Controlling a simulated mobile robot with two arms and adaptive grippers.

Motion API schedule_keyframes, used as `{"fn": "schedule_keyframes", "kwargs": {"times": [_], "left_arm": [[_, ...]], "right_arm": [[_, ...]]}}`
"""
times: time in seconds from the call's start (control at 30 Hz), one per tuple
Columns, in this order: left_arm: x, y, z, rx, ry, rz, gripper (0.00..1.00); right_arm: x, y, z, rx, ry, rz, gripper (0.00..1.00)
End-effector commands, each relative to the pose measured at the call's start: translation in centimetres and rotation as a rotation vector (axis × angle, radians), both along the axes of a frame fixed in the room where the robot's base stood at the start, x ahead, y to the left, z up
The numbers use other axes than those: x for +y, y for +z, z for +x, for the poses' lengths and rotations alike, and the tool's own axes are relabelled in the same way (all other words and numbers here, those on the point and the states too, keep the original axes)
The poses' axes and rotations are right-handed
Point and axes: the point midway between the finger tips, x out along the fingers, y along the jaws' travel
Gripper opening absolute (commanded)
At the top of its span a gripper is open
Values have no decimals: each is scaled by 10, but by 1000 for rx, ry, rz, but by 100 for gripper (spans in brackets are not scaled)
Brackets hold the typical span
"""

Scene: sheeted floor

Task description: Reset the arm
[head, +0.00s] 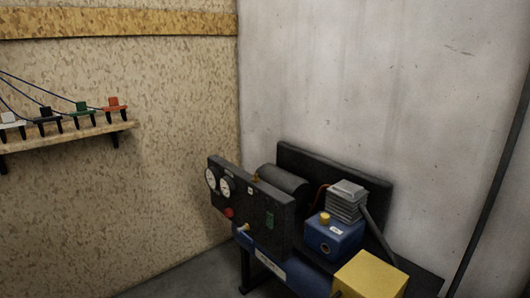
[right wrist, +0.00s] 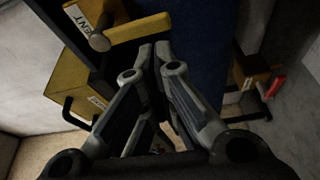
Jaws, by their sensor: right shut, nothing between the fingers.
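My right gripper (right wrist: 155,50) shows in the right wrist view, its two fingers together at the tips with nothing between them. Just beyond the tips is a yellow bar (right wrist: 140,30) with a grey round knob (right wrist: 100,41), next to a white label ending in "ENT". A blue surface (right wrist: 195,50) lies behind the fingers. Whether the fingers touch the bar or the blue surface, I cannot tell. Neither gripper shows in the head view, and my left gripper is in no view.
A machine with a black gauge panel (head: 252,205), blue pump (head: 333,236) and yellow box (head: 370,275) stands by the grey wall (head: 380,80). A wooden shelf (head: 70,137) at left holds several coloured, cabled pieces. A yellow box (right wrist: 75,85) and a red piece (right wrist: 273,86) flank my right gripper.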

Motion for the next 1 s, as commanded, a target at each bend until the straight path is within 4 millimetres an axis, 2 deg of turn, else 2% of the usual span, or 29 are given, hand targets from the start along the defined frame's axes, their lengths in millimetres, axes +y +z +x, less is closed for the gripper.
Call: {"fn": "schedule_keyframes", "kwargs": {"times": [0.03, 0.17, 0.27, 0.4, 0.53, 0.67, 0.77, 0.9, 1.0], "left_arm": [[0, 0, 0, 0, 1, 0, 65], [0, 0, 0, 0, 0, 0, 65], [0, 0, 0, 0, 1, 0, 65], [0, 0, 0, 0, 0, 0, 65], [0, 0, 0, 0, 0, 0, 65], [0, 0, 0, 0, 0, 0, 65], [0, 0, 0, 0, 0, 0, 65], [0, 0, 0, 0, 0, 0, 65], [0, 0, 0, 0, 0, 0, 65]], "right_arm": [[4, 1, 6, -5, -5, 15, 0], [4, -2, 9, -2, 15, 41, 0], [11, -13, 14, 10, 82, 130, 0], [31, -42, 18, 70, 214, 365, 0], [53, -74, 9, 180, 292, 617, 0], [71, -106, -14, 321, 294, 849, 0], [81, -128, -39, 443, 240, 1010, 0], [86, -154, -84, 608, 90, 1187, 0], [84, -166, -116, 698, -45, 1267, 0]]}}
